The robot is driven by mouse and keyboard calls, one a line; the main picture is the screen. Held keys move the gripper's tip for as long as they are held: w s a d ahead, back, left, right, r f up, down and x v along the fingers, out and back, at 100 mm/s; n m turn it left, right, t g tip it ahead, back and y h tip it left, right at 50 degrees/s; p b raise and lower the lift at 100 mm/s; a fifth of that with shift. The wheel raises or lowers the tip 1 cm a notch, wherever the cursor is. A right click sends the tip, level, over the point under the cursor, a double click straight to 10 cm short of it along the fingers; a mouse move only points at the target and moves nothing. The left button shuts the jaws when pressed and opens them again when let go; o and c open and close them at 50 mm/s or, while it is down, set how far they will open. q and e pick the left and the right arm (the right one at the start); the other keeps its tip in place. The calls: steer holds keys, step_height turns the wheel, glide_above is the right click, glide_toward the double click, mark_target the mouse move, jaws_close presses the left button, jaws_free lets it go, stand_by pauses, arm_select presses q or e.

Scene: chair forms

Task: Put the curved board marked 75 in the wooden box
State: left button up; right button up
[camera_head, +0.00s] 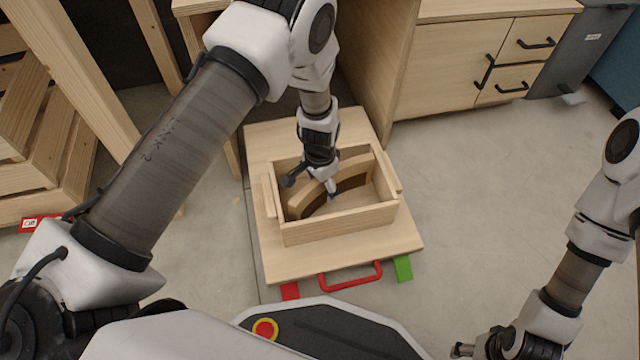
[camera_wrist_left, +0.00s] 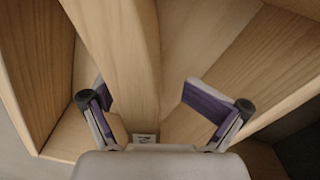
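The wooden box (camera_head: 340,228) sits on a square wooden platform. A curved board (camera_head: 312,201) stands on edge inside it, in an arc from front left to back right. My left gripper (camera_head: 332,190) points down into the box beside this board. In the left wrist view my left gripper (camera_wrist_left: 154,98) has its two fingers spread apart, with the curved board (camera_wrist_left: 118,60) running between and under them. A small label (camera_wrist_left: 144,138) shows near the palm; its number is too small to read surely. My right gripper (camera_head: 466,350) is at the bottom edge, mostly cut off.
The wooden platform (camera_head: 405,241) has a red handle (camera_head: 350,277) and green and red corner pieces at the front. A wooden cabinet (camera_head: 450,60) stands behind at right. Slatted wooden shelving (camera_head: 45,140) is at left. The floor at right is clear.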

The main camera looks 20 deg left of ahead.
arm_select(q)
step_height(320, 180, up, 12)
steer(key=p, duration=0.7)
steer(key=shift+r, duration=0.2)
steer(key=shift+f, duration=0.1)
